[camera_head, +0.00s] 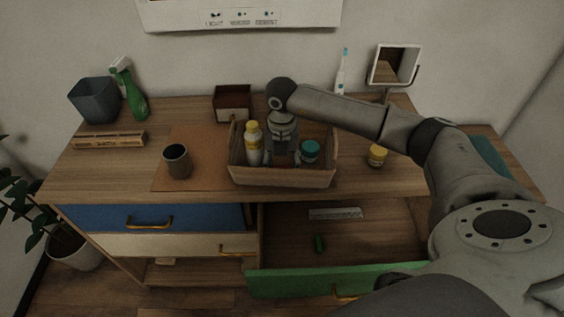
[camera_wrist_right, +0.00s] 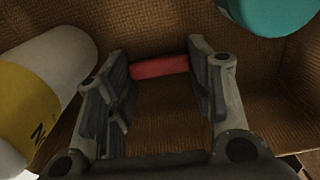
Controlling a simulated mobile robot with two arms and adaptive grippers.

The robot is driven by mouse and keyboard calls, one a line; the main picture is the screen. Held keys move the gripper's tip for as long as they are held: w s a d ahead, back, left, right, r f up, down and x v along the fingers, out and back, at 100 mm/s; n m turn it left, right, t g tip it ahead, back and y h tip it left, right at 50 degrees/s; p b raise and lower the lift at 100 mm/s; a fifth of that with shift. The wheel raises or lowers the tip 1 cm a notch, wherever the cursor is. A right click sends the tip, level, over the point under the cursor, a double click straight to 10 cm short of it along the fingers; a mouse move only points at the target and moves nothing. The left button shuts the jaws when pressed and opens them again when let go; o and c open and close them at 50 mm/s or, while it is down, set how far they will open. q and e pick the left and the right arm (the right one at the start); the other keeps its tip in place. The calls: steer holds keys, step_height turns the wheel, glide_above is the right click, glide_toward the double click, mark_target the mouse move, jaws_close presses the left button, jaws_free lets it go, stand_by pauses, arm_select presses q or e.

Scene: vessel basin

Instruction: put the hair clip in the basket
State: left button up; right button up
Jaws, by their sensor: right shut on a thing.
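The basket (camera_head: 284,176) is a tan woven box on top of the dresser. My right gripper (camera_head: 283,153) reaches down into it from above. In the right wrist view my right gripper (camera_wrist_right: 160,72) is shut on a small red bar, seemingly the hair clip (camera_wrist_right: 160,67). The clip lies across between the fingertips, inside the basket walls. I cannot tell whether it touches the basket floor. The arm and gripper hide it in the head view. My left gripper is not in view.
The basket also holds a yellow-and-white bottle (camera_head: 253,145) and a teal-lidded jar (camera_head: 310,151), one on each side of my gripper. A dark cup (camera_head: 177,161) stands left, a yellow jar (camera_head: 377,155) right. The green-fronted drawer (camera_head: 318,280) is open, with a small green item (camera_head: 319,244) inside.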

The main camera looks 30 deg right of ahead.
steer(key=shift+f, duration=0.1)
steer(key=o, duration=0.4)
steer(key=shift+r, duration=0.5)
step_height(320, 180, up, 11)
steer(key=b, duration=0.2)
steer(key=shift+r, duration=0.2)
